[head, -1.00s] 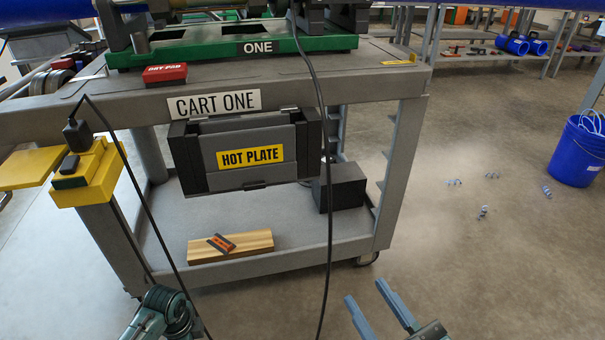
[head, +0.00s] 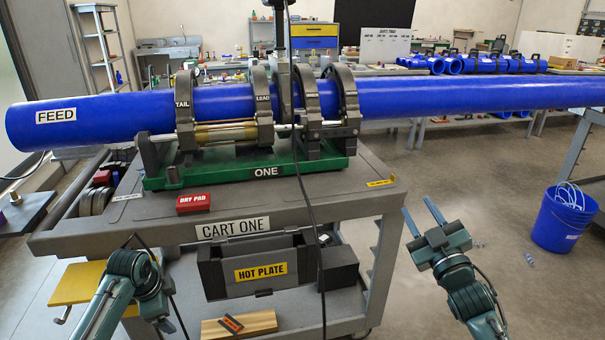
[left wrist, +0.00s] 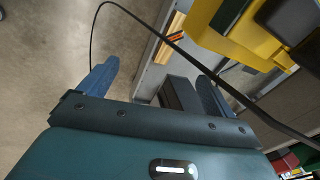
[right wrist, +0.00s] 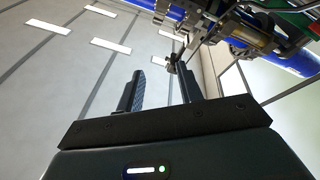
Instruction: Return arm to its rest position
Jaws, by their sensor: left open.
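My right gripper (head: 418,206) is raised in free space to the right of the cart (head: 362,205), its two fingers apart and nothing between them. The right wrist view also shows its fingers (right wrist: 162,85) apart and empty. My left arm (head: 130,280) is bent at the lower left, in front of the cart; its gripper is hard to make out in the head view. In the left wrist view the left gripper (left wrist: 155,80) has its fingers wide apart and holds nothing. A black cable and the cart lie beyond its right finger.
A long blue pipe (head: 445,93) is clamped in the fusion machine on the cart. The hot plate holder (head: 220,279) hangs at the front, with a loose black cable (head: 308,215) near it. A blue bucket (head: 563,220) stands at right.

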